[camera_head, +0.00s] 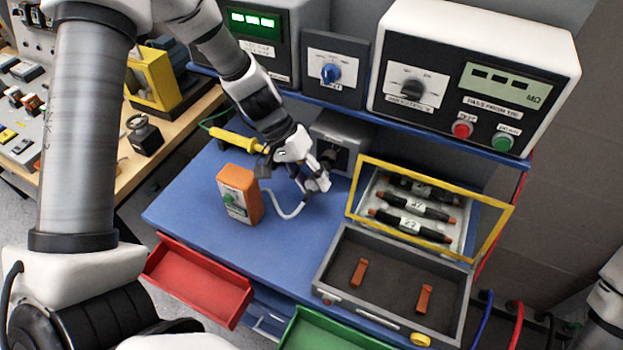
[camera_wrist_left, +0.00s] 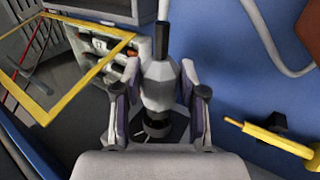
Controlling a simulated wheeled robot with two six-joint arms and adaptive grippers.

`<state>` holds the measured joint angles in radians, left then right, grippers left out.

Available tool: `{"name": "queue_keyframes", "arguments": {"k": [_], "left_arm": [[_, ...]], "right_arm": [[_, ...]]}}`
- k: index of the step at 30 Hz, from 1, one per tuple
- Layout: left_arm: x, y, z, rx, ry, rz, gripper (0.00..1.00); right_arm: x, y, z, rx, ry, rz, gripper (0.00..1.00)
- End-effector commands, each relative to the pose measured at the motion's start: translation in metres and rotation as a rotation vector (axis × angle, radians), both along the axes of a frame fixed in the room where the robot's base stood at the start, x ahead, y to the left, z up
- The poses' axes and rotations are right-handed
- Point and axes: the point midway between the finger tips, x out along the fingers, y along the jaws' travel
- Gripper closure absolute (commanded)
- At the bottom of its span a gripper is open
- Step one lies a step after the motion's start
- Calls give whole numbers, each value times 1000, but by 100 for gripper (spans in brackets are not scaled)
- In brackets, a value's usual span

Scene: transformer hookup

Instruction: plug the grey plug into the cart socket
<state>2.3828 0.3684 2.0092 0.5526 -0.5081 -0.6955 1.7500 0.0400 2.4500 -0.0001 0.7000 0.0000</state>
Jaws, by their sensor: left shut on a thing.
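My left gripper (camera_head: 316,180) is over the blue cart top (camera_head: 185,205), just in front of a grey box (camera_head: 345,135) with a dark round fitting. It is shut on the grey plug (camera_wrist_left: 158,85), which sits between both fingers in the left wrist view. The plug has a black collar on its cable end and a dark part at its other end. A pale cable (camera_head: 290,211) loops from the gripper toward the orange box (camera_head: 238,193). I cannot tell which fitting is the cart socket. My right gripper is out of view.
A yellow frame (camera_head: 440,178) stands around a tray of black fuses, right of the gripper. An open grey case (camera_head: 390,285) is in front of it. A yellow probe (camera_head: 235,140) lies left of the gripper. Instruments line the shelf behind. Red (camera_head: 200,280) and green bins hang in front.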

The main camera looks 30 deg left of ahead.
Motion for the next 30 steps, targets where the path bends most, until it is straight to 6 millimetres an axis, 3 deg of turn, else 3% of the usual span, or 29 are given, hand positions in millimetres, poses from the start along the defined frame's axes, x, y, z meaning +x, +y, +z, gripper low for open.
{"name": "queue_keyframes", "arguments": {"k": [30], "left_arm": [[23, 1, 0, 0, -1, -1, 90]], "right_arm": [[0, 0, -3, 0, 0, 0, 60]]}}
